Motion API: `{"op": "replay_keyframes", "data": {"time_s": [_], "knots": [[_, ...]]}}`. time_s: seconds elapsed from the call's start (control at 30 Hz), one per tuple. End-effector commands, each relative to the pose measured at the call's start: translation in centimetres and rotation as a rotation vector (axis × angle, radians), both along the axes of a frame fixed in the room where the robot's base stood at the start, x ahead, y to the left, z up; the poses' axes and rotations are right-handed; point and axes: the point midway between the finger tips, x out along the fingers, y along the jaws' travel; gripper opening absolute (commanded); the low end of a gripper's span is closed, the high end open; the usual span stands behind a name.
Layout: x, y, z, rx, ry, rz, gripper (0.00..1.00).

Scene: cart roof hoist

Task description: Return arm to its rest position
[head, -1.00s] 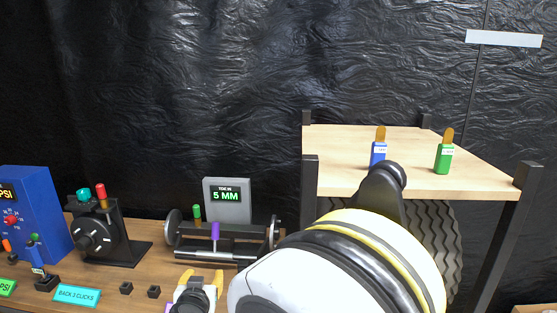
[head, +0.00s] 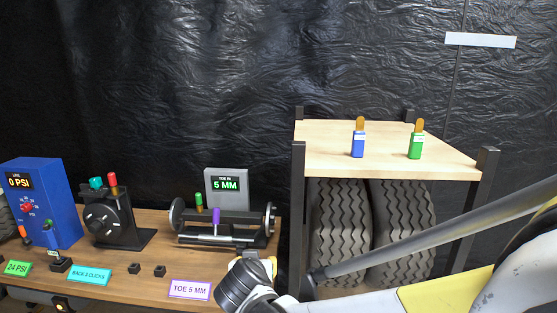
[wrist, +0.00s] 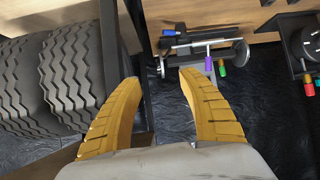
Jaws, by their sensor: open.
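In the head view my arm reaches in from the lower right. My gripper (head: 268,262) is at the front right edge of the bench, beside the purple TOE 5 MM label. In the wrist view its two yellow fingers stand wide apart, and the space between the fingertips (wrist: 158,78) is empty. They touch nothing that I can see. The axle-like toe rig (head: 225,225) with its purple handle (head: 215,216) lies beyond the gripper; the rig shows in the wrist view too (wrist: 205,42).
The wooden bench (head: 160,285) carries a blue pressure box (head: 60,200), a black dial unit (head: 110,218) and a grey display (head: 226,185) reading 5 MM.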

Motion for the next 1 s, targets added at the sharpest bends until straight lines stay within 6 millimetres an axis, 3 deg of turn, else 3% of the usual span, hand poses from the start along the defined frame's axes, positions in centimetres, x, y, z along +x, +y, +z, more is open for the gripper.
{"op": "replay_keyframes", "data": {"time_s": [0.03, 0.17, 0.3, 0.4, 0.5, 0.7, 0.83, 1.0], "knots": [[-0.6, -2.4, 0.8, -0.008, 0.024, -0.016, 0.48], [-3.4, -9.1, 2.5, -0.031, 0.107, -0.045, 0.48], [-8.4, -15.9, 3.6, -0.041, 0.205, -0.059, 0.48], [-12.6, -19.7, 3.7, -0.037, 0.266, -0.058, 0.48], [-16.7, -22.2, 3.4, -0.023, 0.312, -0.049, 0.48], [-22.2, -24.3, 2.3, 0.004, 0.360, -0.019, 0.48], [-23.6, -24.6, 1.9, 0.012, 0.369, -0.008, 0.48], [-23.8, -24.6, 1.8, 0.012, 0.371, -0.003, 0.48]]}}
